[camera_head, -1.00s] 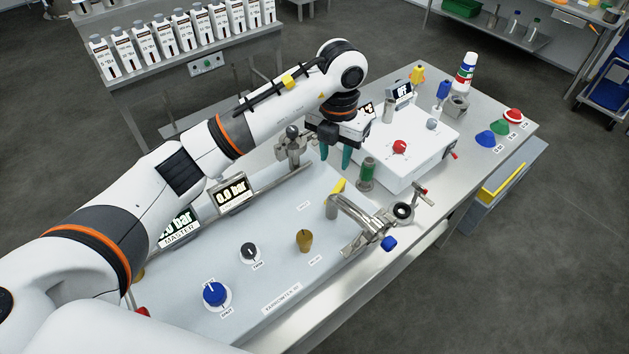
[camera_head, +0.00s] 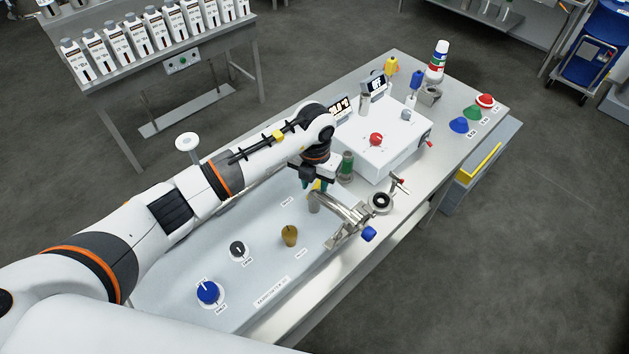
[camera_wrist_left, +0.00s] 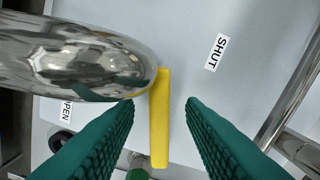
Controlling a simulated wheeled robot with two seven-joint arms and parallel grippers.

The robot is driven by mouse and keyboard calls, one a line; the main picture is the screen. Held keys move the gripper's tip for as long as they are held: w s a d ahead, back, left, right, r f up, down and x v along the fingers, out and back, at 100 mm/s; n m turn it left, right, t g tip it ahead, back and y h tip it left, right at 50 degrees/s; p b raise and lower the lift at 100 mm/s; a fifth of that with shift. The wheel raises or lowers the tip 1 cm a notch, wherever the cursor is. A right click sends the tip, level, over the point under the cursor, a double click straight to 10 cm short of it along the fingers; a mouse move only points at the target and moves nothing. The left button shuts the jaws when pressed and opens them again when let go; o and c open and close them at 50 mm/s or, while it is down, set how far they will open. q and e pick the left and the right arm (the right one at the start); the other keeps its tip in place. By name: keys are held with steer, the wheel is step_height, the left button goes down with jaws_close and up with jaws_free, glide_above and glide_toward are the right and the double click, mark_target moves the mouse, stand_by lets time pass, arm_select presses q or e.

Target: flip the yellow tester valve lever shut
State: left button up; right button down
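The yellow lever (camera_wrist_left: 160,118) stands out from the end of a shiny metal pipe (camera_wrist_left: 90,62) in the left wrist view. It lies between the OPEN label (camera_wrist_left: 67,110) on the left and the SHUT label (camera_wrist_left: 216,52) on the right. My left gripper (camera_wrist_left: 160,102) is open, with one green finger on each side of the lever and a gap visible on both sides. In the head view, my left gripper (camera_head: 315,184) is down at the far end of the pipe (camera_head: 340,208), largely covering the lever. My right gripper is not in view.
The grey panel carries a blue knob (camera_head: 208,292), a black knob (camera_head: 237,249) and a brass knob (camera_head: 289,235). A green-banded cylinder (camera_head: 346,166) and a white box (camera_head: 385,140) stand close beyond my gripper. A round metal fitting (camera_head: 381,202) is to the right.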

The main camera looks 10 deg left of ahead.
arm_select(q)
jaws_close()
steer(key=m+b, duration=0.2)
steer(key=b, duration=0.1)
steer(key=a+b, duration=0.1)
steer(key=shift+w+f+m, duration=0.25)
steer(key=shift+w+m, duration=0.05)
steer(key=shift+m, duration=0.1)
steer(key=shift+a+m+b, duration=0.15)
steer(key=shift+m+b, duration=0.25)
steer(key=shift+b, duration=0.15)
steer(key=shift+r+m, duration=0.25)
steer(key=shift+m, duration=0.05)
steer(key=shift+r, duration=0.1)
steer(key=shift+o, duration=0.2)
jaws_free()
